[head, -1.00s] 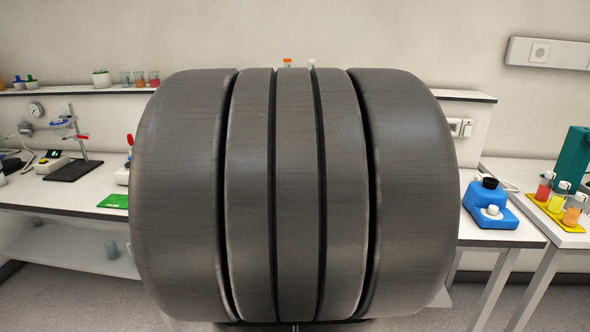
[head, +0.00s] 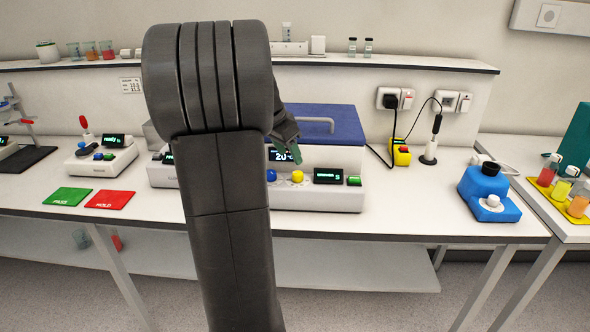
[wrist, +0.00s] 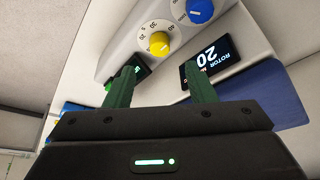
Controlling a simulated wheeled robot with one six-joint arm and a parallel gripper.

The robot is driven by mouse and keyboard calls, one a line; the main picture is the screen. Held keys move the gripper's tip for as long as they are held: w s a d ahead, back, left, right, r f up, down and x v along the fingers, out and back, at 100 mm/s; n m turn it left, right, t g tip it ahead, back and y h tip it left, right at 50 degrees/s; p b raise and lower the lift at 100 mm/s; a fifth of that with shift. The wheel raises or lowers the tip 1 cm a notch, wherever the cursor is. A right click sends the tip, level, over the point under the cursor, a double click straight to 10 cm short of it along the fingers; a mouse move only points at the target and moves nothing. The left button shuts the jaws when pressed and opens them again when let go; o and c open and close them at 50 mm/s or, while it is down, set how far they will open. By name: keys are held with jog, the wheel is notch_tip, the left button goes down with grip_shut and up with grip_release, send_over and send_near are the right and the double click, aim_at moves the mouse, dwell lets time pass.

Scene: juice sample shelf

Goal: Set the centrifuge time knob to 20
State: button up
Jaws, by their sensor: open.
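The centrifuge (head: 345,155) stands on the bench, white with a blue lid, partly hidden behind my arm. Its front carries a blue knob (head: 271,175), a yellow knob (head: 297,177) and a small display (head: 328,175) that seems to read 5.
A larger display (wrist: 205,60) reads 20 under ROTOR. A green button (head: 354,181) sits right of the small display. Green (head: 67,196) and red (head: 110,200) mats lie to the left. A yellow box (head: 401,152) and blue device (head: 489,190) stand right.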

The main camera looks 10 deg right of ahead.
aim_at(297, 173)
jog(key=x, duration=0.7)
jog(key=shift+d+f, duration=0.1)
jog(key=shift+f, duration=0.05)
jog(key=c, duration=1)
